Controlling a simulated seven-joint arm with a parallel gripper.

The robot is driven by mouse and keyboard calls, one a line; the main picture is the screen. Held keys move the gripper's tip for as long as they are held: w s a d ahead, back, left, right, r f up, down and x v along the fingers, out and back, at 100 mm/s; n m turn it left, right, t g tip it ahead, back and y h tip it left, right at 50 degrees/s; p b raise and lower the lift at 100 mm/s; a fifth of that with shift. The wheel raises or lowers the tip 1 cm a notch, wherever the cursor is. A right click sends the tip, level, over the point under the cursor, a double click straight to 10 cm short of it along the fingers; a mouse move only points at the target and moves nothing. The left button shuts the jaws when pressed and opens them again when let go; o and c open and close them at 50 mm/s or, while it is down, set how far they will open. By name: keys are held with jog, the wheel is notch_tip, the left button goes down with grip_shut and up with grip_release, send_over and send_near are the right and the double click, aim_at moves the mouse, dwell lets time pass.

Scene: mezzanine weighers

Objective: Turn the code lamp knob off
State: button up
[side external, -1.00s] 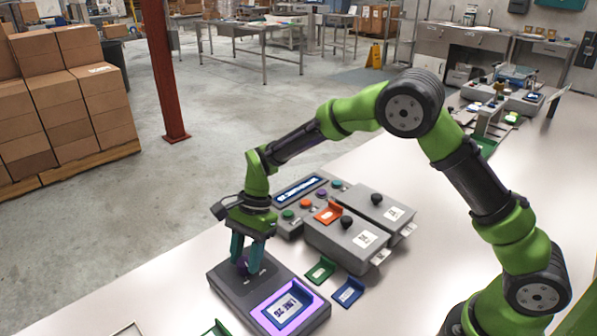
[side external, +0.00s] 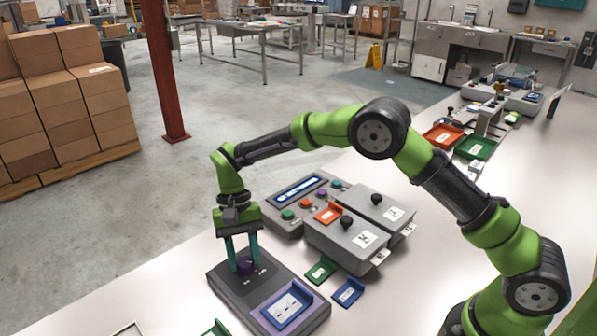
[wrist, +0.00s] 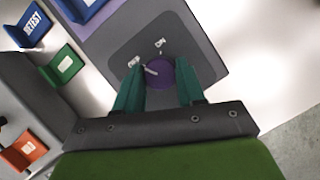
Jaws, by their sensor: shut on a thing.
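The code lamp box (side external: 222,283) is a dark grey unit at the near end of the bench. Its purple round knob (side external: 245,265) sits between the fingers of my gripper (side external: 243,266), which is shut on it from above. In the wrist view, the teal fingers (wrist: 157,92) flank the knob (wrist: 168,77). A pale pointer line on the knob aims up-left, towards the left one of two small labels; the other reads "ON".
Green (side external: 320,271) and blue (side external: 348,291) card holders lie right of the box. Two grey weigher boxes (side external: 348,240) with black knobs and a button console (side external: 282,206) stand behind.

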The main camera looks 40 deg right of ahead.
jog(key=shift+n, duration=0.5)
jog(key=o, duration=1)
jog(key=shift+o, duration=0.2)
jog(key=v, duration=1.2)
jog(key=shift+w+a, duration=0.15)
